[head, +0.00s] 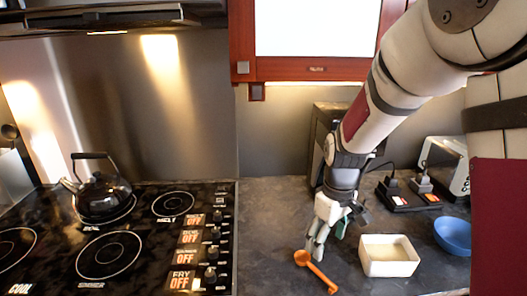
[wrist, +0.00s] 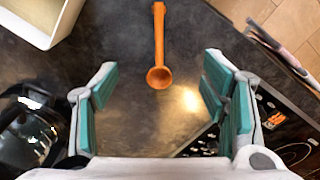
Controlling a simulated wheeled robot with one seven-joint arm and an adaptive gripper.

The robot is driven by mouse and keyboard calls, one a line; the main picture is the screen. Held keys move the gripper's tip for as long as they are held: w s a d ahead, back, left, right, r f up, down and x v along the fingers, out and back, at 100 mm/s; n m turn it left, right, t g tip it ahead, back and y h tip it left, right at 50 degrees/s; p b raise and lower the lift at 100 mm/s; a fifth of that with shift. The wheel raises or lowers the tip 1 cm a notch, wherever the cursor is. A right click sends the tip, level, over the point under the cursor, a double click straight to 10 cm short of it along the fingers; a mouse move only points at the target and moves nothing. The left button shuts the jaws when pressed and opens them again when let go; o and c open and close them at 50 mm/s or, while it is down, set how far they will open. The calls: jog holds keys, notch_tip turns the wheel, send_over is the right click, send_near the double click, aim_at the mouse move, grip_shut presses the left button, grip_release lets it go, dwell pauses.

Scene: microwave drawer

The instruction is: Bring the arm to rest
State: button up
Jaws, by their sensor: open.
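My arm reaches down from the upper right in the head view. My gripper (head: 325,243) hangs low over the dark counter, just behind an orange spoon (head: 318,272). In the wrist view my gripper (wrist: 160,100) is open, its teal pads wide apart with nothing between them but counter. The orange spoon (wrist: 158,45) lies ahead of the fingers, its bowl end towards me and apart from both pads.
A white square dish (head: 388,262) stands right of the gripper, with a blue bowl (head: 453,236) beyond it. A black stovetop (head: 135,225) with a kettle (head: 102,193) is on the left. A glass coffee pot (wrist: 28,130) shows in the wrist view.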

jog(key=s+r+m+t, duration=0.5)
jog(key=s+r+m, duration=0.1)
jog(key=s+r, duration=1.2)
jog(key=shift+s+a+r, duration=0.15)
jog(key=shift+s+r, duration=0.25)
jog(key=shift+s, duration=0.75)
